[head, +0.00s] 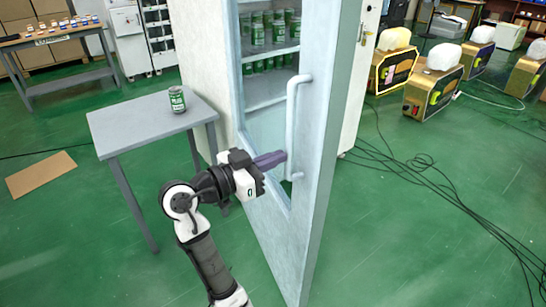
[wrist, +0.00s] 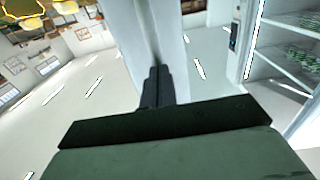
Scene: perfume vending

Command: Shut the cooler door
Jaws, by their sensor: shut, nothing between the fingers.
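The cooler door (head: 325,170) stands ajar in the head view, a tall pale panel with a glass pane and its thick edge toward me. A white vertical handle (head: 292,120) is on its face. My gripper (head: 284,158) is shut and empty, its purple-grey fingers pointing right at the lower part of the handle. I cannot tell whether they touch it. In the wrist view, the closed fingers (wrist: 157,86) point at a pale upright panel (wrist: 158,32), apparently the door. Shelves of green cans (head: 258,30) show through the glass; the open cooler interior (wrist: 290,50) shows at right in the wrist view.
A small grey table (head: 140,125) with one green can (head: 177,99) stands left of the door. Black cables (head: 430,185) lie on the green floor at right, near several gold-and-black machines (head: 430,90). A brown board (head: 40,174) lies on the floor at left.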

